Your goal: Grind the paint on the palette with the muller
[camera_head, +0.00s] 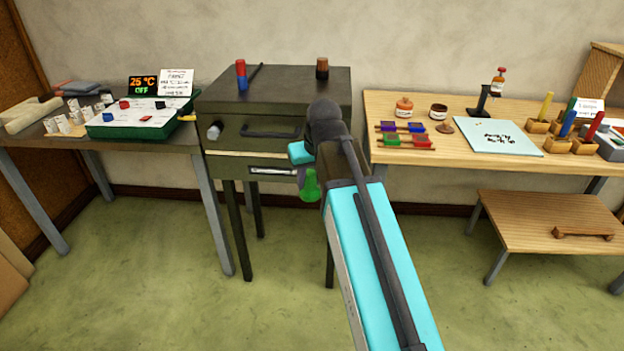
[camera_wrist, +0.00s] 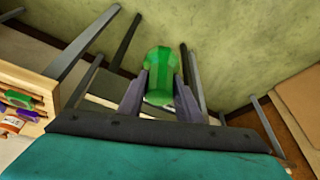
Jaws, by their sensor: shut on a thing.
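My gripper (camera_wrist: 160,92) is shut on a green object (camera_wrist: 160,68), smooth and rounded at the end. In the head view the green object (camera_head: 310,186) hangs at the gripper in front of the dark cabinet, clear of both tables. I cannot tell whether it is the muller. A small brown piece with a wide foot and narrow top (camera_head: 445,126) stands on the right table and looks like a muller. Beside it lies a pale blue flat slab (camera_head: 520,143) with dark marks, perhaps the palette. My gripper is well left of both.
The right wooden table (camera_head: 390,104) also bears jars (camera_head: 404,107), coloured pieces on small racks (camera_head: 403,134), a dark stand (camera_head: 484,100) and coloured sticks in wooden blocks (camera_head: 567,125). A low bench (camera_head: 545,222) stands below. The left table holds a green-edged board (camera_head: 140,118).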

